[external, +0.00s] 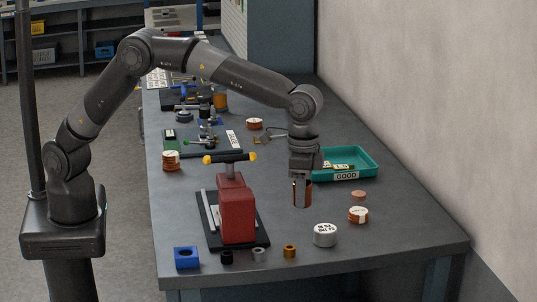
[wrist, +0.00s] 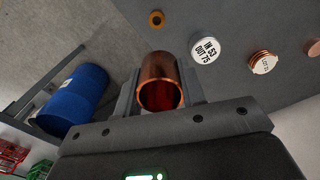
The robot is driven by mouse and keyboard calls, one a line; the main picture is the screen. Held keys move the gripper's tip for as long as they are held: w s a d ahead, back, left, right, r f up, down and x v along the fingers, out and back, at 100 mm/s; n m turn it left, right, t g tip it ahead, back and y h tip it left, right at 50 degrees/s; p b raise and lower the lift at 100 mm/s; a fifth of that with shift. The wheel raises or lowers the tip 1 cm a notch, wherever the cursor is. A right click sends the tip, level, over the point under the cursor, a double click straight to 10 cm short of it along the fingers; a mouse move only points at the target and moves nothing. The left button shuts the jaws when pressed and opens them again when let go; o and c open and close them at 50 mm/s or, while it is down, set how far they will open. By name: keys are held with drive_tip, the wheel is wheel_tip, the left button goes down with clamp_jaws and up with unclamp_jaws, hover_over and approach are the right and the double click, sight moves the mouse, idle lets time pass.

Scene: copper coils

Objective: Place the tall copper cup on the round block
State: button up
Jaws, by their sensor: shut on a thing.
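The tall copper cup (external: 302,195) is held between the fingers of my gripper (external: 301,182), above the table. In the wrist view the cup (wrist: 160,82) is clasped between both fingers, its open, reddish inside facing the camera. A round block (external: 325,235), a short pale cylinder with a dark-lettered white top, stands on the table. In the external view it is below and slightly right of the cup, apart from it. The round block also shows in the wrist view (wrist: 207,51), right of the cup.
A red press (external: 237,215) on a dark base stands left of my gripper. A green tray (external: 362,158) labelled GOOD is behind right. A labelled copper coil (external: 358,215) is right of the block. A blue block (external: 187,257) and small rings (external: 289,251) line the front edge.

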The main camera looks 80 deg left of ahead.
hover_over(326, 228)
wheel_tip(326, 228, down, 6)
drive_tip(key=shift+r, duration=0.25)
drive_tip(key=shift+f, duration=2.05)
drive_tip(key=o, duration=1)
drive_tip(key=shift+f, duration=0.15)
